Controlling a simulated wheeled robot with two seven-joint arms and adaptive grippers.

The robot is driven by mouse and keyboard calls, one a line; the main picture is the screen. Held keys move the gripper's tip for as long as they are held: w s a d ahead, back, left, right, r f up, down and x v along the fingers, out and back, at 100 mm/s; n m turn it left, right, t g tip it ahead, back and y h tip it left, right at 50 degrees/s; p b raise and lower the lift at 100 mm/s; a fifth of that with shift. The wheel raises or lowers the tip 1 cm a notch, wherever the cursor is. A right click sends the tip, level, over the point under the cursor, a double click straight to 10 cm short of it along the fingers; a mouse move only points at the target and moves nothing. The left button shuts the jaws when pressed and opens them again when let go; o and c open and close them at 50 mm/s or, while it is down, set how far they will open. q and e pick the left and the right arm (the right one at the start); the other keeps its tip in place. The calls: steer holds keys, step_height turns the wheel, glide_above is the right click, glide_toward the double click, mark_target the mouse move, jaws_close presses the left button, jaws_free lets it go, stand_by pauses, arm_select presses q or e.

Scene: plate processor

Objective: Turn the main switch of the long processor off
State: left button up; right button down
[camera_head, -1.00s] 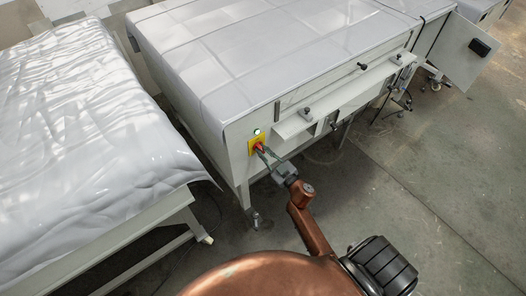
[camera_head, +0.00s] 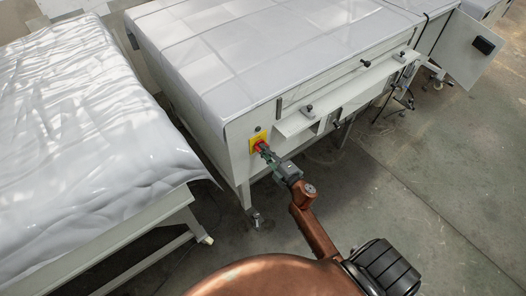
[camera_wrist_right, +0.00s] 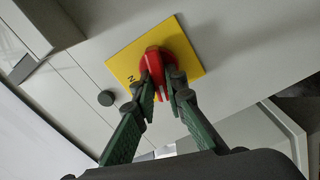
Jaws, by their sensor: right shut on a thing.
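The long processor (camera_head: 236,140) is a pale grey cabinet with a white sheeted top. Its main switch (camera_head: 258,145) is a red knob on a yellow square plate at the near corner of its front. In the right wrist view the red knob (camera_wrist_right: 153,60) sits between my right gripper's fingers (camera_wrist_right: 162,88), which are shut on it. In the head view my right gripper (camera_head: 263,152) reaches the knob from the lower right. My left gripper is not in view.
A table (camera_head: 176,199) covered with wrinkled white sheeting stands to the left. A ledge (camera_head: 345,98) with dark knobs juts from the processor's front. An open grey cabinet door (camera_head: 466,50) is at the upper right. The concrete floor (camera_head: 440,180) at right is clear.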

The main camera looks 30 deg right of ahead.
steer(key=shift+f+n+b, duration=0.2)
steer(key=shift+n+b, duration=0.4)
steer(key=shift+n, duration=1.3)
steer(key=c, duration=2)
jaws_free()
steer(key=shift+o, duration=0.2)
steer(key=shift+r, duration=0.1)
steer(key=shift+s, duration=0.1)
steer(key=s, duration=1.1)
steer(key=shift+s+d, duration=0.4)
steer(key=shift+d, duration=0.05)
